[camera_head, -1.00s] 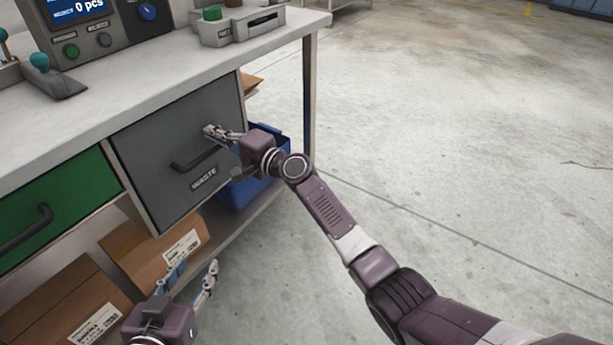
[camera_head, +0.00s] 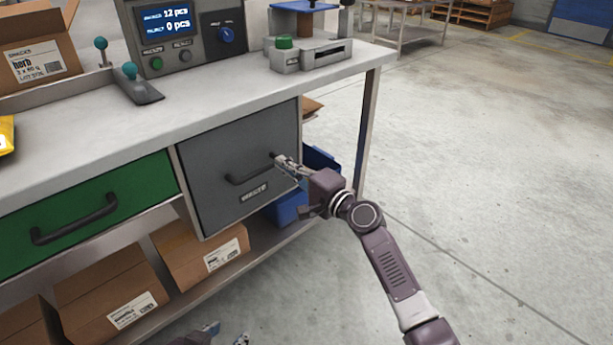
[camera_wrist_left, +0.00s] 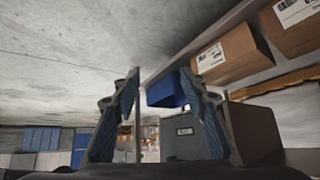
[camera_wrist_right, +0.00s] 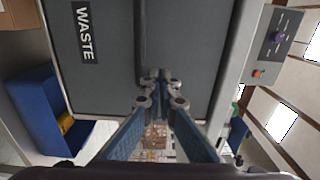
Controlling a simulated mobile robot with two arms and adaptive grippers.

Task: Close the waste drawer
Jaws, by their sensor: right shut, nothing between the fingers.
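The grey waste drawer (camera_head: 220,205) is under the bench top, to the right of a green drawer (camera_head: 95,205). Its front looks about level with the cabinet frame. Its black bar handle (camera_head: 250,172) and WASTE label show in the head view. My right gripper (camera_head: 279,160) is shut and empty, its tips at the right part of the drawer front near the handle's end. In the right wrist view the shut fingertips (camera_wrist_right: 160,78) point at the drawer front (camera_wrist_right: 188,50); contact is unclear. My left gripper (camera_wrist_left: 165,85) is open and empty, low in front of the bench.
A blue bin (camera_head: 290,207) stands on the lower shelf beside the drawer. Cardboard boxes (camera_head: 110,285) sit on that shelf. A weigher console (camera_head: 190,40) stands on the bench top. The floor to the right is clear.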

